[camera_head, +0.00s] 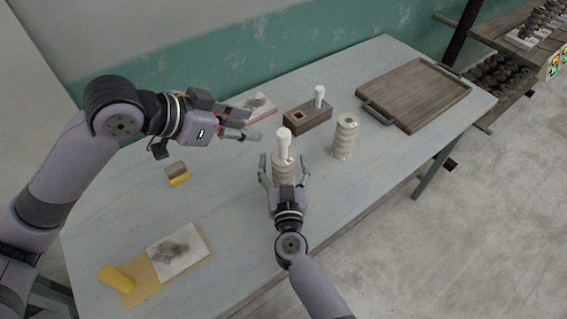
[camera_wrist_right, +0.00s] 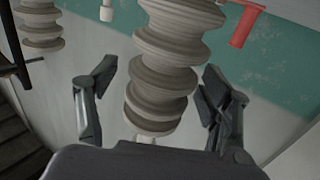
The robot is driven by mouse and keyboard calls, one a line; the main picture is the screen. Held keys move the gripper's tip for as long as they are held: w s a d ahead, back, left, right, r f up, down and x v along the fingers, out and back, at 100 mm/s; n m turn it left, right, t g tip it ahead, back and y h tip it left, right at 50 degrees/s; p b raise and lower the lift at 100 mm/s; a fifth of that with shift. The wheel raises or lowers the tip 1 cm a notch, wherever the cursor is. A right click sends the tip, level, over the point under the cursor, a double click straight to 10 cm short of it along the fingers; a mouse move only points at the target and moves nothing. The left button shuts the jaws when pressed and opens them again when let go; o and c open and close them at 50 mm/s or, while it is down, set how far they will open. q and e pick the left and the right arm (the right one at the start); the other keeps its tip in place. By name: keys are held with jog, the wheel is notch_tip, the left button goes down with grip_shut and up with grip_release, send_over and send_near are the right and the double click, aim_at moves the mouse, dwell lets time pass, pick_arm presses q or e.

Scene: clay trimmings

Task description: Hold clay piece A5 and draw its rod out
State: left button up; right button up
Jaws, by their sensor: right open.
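A ribbed beige clay piece (camera_head: 284,171) stands upright on the table with a white rod (camera_head: 284,143) rising from its top. My right gripper (camera_head: 285,172) is open, one finger on each side of this piece. In the right wrist view the piece (camera_wrist_right: 165,75) sits between the spread fingers (camera_wrist_right: 152,100), with gaps showing on both sides. A second ribbed clay piece (camera_head: 345,138) stands to the right, its rod not seen protruding. My left gripper (camera_head: 249,124) is up and left of the rod, fingers apart and empty. I cannot read any label as A5.
A brown wooden block (camera_head: 305,119) behind the pieces has a square hole and an upright white rod (camera_head: 319,96). A wooden tray (camera_head: 410,90) lies at the right. A sponge (camera_head: 177,173) and a yellow board (camera_head: 142,290) lie at the left.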

aim_at(284, 132)
jog(key=shift+c, duration=0.6)
grip_shut()
pick_arm(q)
jog(key=shift+o, duration=1.4)
jog(key=shift+w+d, duration=0.2)
jog(key=shift+w, duration=0.1)
jog(key=shift+o, duration=0.6)
jog(key=w+d+m+g+y, duration=0.1)
jog(key=d, duration=0.1)
jog(key=w+d+m+g+y, duration=0.1)
jog(key=d+g, duration=0.1)
jog(key=w+d+m+g+y, duration=0.1)
jog(key=w+d, duration=0.1)
jog(key=shift+d+f+g+y, duration=0.15)
jog(key=shift+f+g+y, duration=0.1)
jog(key=shift+g+y, duration=0.05)
notch_tip(284, 132, up, 4)
jog(key=m+g+y, duration=0.2)
jog(key=m+y, duration=0.1)
jog(key=y, duration=0.2)
jog(key=f, duration=0.7)
jog(key=w+f, duration=0.1)
jog(key=f, duration=0.3)
jog(key=shift+d+f, duration=0.35)
jog(key=shift+d, duration=0.05)
